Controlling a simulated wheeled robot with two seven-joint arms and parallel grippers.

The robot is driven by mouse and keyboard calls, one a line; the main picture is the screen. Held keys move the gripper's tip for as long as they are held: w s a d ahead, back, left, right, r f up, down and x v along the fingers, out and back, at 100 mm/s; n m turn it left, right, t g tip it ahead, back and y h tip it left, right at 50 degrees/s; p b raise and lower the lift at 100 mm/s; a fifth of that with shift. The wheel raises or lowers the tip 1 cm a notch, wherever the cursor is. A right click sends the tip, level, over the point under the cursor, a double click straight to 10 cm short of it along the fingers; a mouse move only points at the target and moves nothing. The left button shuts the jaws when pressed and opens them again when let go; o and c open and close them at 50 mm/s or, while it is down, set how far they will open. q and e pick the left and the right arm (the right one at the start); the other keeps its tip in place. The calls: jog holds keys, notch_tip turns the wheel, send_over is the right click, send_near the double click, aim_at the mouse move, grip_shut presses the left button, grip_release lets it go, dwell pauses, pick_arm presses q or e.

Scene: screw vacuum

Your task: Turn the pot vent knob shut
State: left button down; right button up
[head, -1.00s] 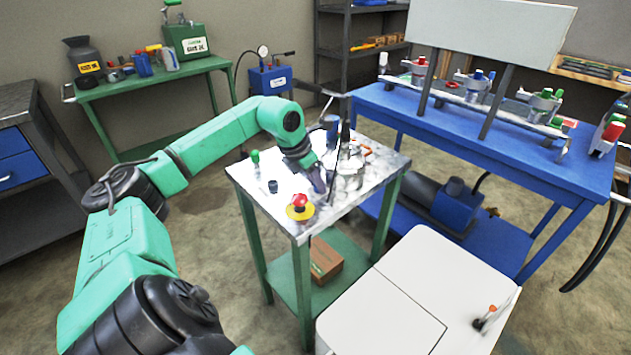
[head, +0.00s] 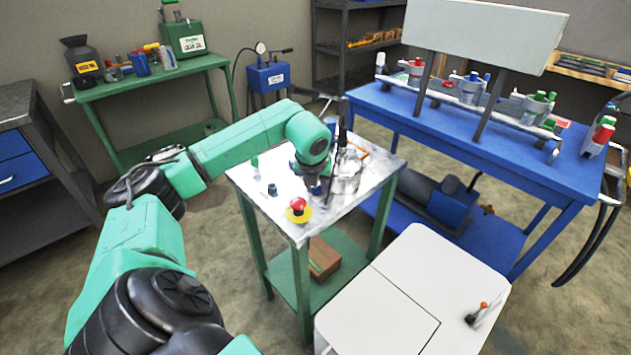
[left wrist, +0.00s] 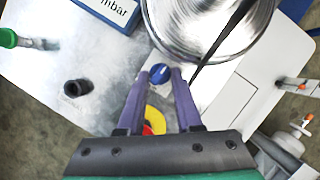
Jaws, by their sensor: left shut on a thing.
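The blue vent knob (left wrist: 160,73) has a pale line across its top and sits beside the shiny metal pot (left wrist: 215,22) in the left wrist view. My left gripper (left wrist: 161,75) has its two purple fingers on either side of the knob, shut on it. In the head view my left gripper (head: 314,188) points down at the small table, just left of the metal pot (head: 346,176). The knob is hidden there by the gripper. My right gripper is not in view.
A red and yellow button (head: 298,209) stands at the table's (head: 292,232) front edge, close to my gripper. A black cap (head: 272,190) and a green-topped part (head: 255,164) stand to the left. A white cabinet (head: 400,290) is in front, a blue bench (head: 450,140) behind right.

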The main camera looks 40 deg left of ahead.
pick_arm(q)
jog(key=shift+n, duration=0.8)
jog(key=c, duration=0.6)
grip_release()
